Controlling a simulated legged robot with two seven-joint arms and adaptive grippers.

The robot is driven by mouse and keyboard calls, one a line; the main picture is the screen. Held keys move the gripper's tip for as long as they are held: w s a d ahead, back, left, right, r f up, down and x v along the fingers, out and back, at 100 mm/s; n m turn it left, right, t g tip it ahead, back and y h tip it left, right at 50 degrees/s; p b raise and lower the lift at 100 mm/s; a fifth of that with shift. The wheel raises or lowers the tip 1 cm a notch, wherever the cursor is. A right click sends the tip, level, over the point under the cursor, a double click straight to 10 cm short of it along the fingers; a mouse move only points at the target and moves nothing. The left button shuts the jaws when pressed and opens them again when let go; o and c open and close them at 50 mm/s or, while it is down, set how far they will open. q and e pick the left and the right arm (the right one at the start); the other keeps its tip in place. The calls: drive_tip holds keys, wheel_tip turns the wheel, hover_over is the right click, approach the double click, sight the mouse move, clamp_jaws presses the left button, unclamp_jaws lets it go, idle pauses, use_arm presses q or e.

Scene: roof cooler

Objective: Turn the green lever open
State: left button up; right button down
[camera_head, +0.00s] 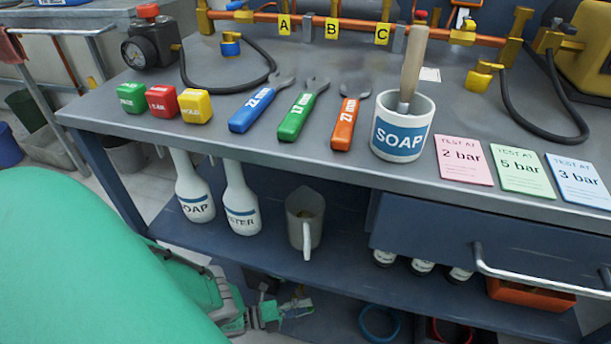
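I see no lever that is clearly green. A pipe manifold (360,30) with yellow tags A, B and C runs along the back of the bench. The green things on the bench are a small block (131,98) and a 17 mm wrench (297,115). My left gripper (285,310) is low, below the bench top near the bottom edge, apart from the manifold. It is small and partly hidden, so its opening is unclear. My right gripper is out of view.
The bench top (240,150) holds red and yellow blocks, blue and orange wrenches, a SOAP cup (402,127) with a brush, and test cards (463,160). A gauge (143,50) stands back left. Bottles (192,190) and a jug (304,222) stand on the shelf below.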

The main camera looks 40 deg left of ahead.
use_arm(q)
drive_tip(key=v, duration=1.1)
drive_tip(key=shift+s+a, duration=0.25)
drive_tip(key=shift+a, duration=0.05)
drive_tip(key=shift+s, duration=0.15)
